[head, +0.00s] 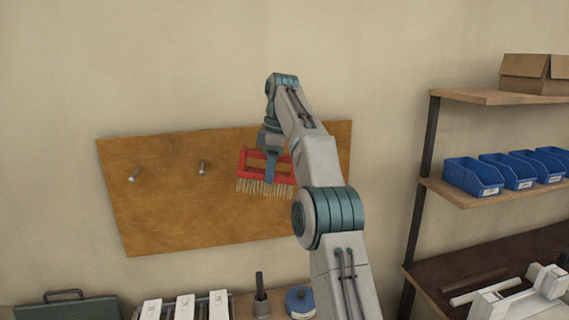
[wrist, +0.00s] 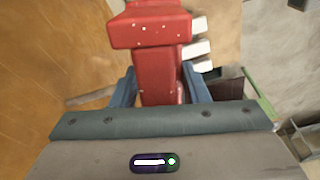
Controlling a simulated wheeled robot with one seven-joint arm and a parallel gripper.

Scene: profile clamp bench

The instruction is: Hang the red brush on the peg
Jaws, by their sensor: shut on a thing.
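The red brush (head: 252,177) has a red frame-like handle and pale bristles that point down. My gripper (head: 270,178) is shut on it and holds it in front of the right part of a brown board on the wall. In the wrist view the brush's red body (wrist: 158,75) sits between the two blue-grey fingers (wrist: 160,90). Two metal pegs stick out of the board to the left of the brush, a far left peg (head: 134,175) and a middle peg (head: 202,167). Both are bare. My arm and the brush hide part of the board's right side.
The brown board (head: 170,220) hangs tilted on the wall. Shelves with blue bins (head: 472,177) stand at right.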

